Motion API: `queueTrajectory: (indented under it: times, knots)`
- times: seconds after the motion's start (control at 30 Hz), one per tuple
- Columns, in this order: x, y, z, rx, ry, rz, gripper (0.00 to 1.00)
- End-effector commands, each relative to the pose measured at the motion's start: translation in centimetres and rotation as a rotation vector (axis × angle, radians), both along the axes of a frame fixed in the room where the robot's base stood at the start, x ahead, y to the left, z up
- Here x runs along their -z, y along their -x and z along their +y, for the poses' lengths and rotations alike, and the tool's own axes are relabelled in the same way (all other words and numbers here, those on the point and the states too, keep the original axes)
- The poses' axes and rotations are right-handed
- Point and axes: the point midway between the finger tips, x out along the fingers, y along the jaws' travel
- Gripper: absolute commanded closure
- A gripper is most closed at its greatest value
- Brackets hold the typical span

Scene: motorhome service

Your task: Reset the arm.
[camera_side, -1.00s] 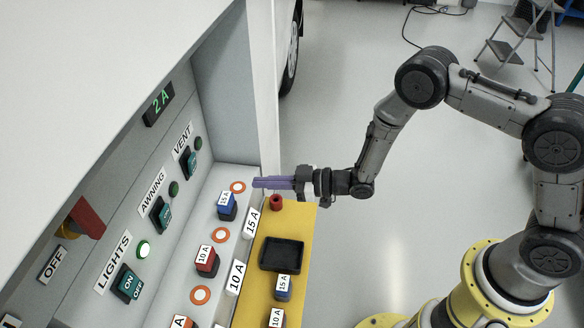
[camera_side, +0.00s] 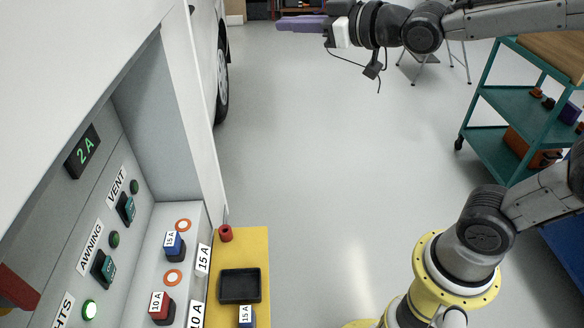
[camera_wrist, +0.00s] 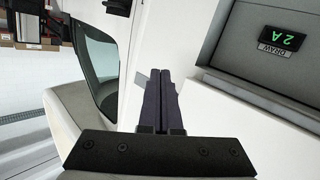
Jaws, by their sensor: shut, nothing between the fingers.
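My gripper (camera_side: 302,23) is raised high at the top of the side view, well above and beyond the panel, and points left. Its purple fingers are closed together with nothing between them. In the wrist view the dark fingers (camera_wrist: 160,95) lie side by side in front of the white vehicle wall. The control panel in the vehicle's recess carries a display (camera_side: 82,151) reading 2 A. The display also shows in the wrist view (camera_wrist: 283,34). The AWNING switch (camera_side: 104,268) and the VENT switch (camera_side: 125,207) are on the panel, and a lit green lamp (camera_side: 90,309) is below them.
A blue 15 A fuse (camera_side: 174,246) and a red 10 A fuse (camera_side: 161,307) stand on the ledge. A yellow board (camera_side: 259,242) holds a black tray (camera_side: 240,299) and a red cylinder (camera_side: 225,233). A teal cart (camera_side: 487,155) stands right. The floor between is clear.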

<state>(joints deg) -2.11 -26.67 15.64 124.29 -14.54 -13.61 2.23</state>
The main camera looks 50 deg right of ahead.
Motion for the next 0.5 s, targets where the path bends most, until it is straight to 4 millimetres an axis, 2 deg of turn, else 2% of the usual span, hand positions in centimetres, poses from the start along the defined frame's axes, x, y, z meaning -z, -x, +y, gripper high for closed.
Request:
queueTrajectory:
  times: [0.03, 0.17, 0.3, 0.4, 0.5]
  knots:
    - [0.0, 2.5, -1.1, 0.041, -0.012, 0.042, 1.00]
    - [2.3, 8.3, -2.9, 0.124, -0.048, 0.200, 1.00]
    - [6.6, 14.4, -3.6, 0.179, -0.091, 0.411, 1.00]
    - [10.1, 18.2, -3.4, 0.197, -0.115, 0.580, 1.00]
    - [13.1, 21.0, -3.1, 0.205, -0.126, 0.742, 1.00]
